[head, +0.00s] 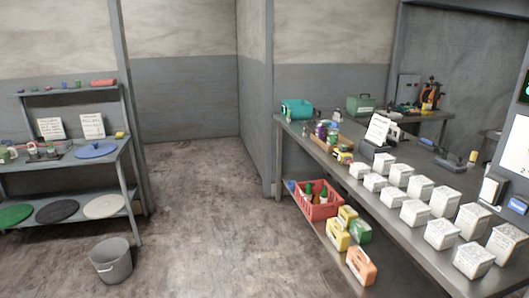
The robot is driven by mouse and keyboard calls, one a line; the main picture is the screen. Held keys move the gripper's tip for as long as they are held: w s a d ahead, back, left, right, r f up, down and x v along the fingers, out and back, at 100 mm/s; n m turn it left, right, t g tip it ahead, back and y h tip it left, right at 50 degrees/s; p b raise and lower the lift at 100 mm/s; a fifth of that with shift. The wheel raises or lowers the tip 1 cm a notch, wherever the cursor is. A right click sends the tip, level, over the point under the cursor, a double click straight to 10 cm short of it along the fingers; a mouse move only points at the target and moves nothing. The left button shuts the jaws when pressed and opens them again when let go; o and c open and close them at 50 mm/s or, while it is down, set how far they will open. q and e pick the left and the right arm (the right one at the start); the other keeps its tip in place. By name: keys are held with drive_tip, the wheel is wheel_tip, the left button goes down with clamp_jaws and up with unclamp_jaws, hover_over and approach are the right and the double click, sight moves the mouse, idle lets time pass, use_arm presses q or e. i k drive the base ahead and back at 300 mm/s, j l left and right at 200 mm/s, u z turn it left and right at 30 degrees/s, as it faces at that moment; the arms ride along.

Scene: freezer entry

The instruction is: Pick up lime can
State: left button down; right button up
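I cannot single out a lime can for sure at this distance. Several small, colourful containers stand in a cluster at the far left part of the metal table (325,148) on the right, among them a purple one (320,130) and a green one (333,137). Small coloured items too small to make out also stand on the top shelf of the rack (127,165) at the left. Neither of my grippers shows in the head view.
White cartons (411,211) fill much of the table's near part. A teal bin (297,108) stands at its far end. Below, a red crate (318,208) holds bottles, beside yellow, green and orange packs. A grey bucket (111,262) stands on the floor. The middle floor is clear.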

sight(332, 136)
drive_tip(key=i+u, duration=0.25)
drive_tip(key=i, duration=2.05)
